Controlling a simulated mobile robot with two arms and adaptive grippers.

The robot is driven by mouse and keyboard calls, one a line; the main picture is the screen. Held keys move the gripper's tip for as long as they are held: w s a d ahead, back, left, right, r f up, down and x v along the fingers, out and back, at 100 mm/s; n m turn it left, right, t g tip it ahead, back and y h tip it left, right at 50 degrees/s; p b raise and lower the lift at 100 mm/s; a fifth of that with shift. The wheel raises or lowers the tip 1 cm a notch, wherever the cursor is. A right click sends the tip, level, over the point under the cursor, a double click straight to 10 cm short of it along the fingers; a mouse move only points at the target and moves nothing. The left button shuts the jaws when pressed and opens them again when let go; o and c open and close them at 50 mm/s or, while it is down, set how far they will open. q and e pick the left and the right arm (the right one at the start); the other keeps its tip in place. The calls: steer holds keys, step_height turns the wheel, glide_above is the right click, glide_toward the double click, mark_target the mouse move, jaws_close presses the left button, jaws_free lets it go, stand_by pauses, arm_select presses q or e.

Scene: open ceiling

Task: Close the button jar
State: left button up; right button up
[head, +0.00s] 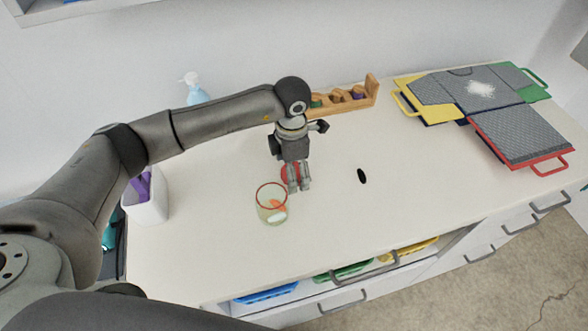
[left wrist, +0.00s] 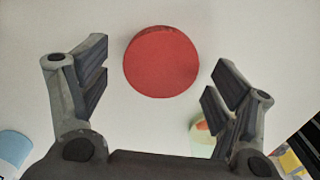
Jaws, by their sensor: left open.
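The button jar (head: 272,215) is a clear glass with a red rim, standing upright on the white counter. Its mouth is open, and orange and white pieces lie inside. Its edge also shows in the left wrist view (left wrist: 203,140), partly behind a finger. A round red lid (left wrist: 161,62) lies flat on the counter just behind the jar; in the head view it is mostly hidden by the gripper (head: 285,173). My left gripper (head: 299,187) points down over the lid, beside the jar. Its fingers (left wrist: 160,95) are open and empty, on either side of the lid. My right gripper is not in view.
A wooden rack (head: 345,103) stands behind the gripper. A white cup with purple items (head: 146,203) and a blue bottle (head: 194,91) are at left. Folding boards (head: 520,138) lie at right. A black oval (head: 362,176) marks the counter.

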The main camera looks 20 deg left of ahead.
arm_select(q)
steer(key=c, duration=0.7)
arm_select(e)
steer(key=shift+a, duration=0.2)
arm_select(q)
steer(key=shift+c, duration=0.2)
steer(key=shift+r, duration=0.1)
steer(key=shift+w+r, duration=0.1)
steer(key=shift+r, duration=0.55)
steer(key=s+d+r+b, duration=0.5)
steer(key=s+d+r, duration=0.1)
steer(key=s+r, duration=0.5)
steer(key=shift+s+r, duration=0.3)
steer(key=shift+s, duration=0.65)
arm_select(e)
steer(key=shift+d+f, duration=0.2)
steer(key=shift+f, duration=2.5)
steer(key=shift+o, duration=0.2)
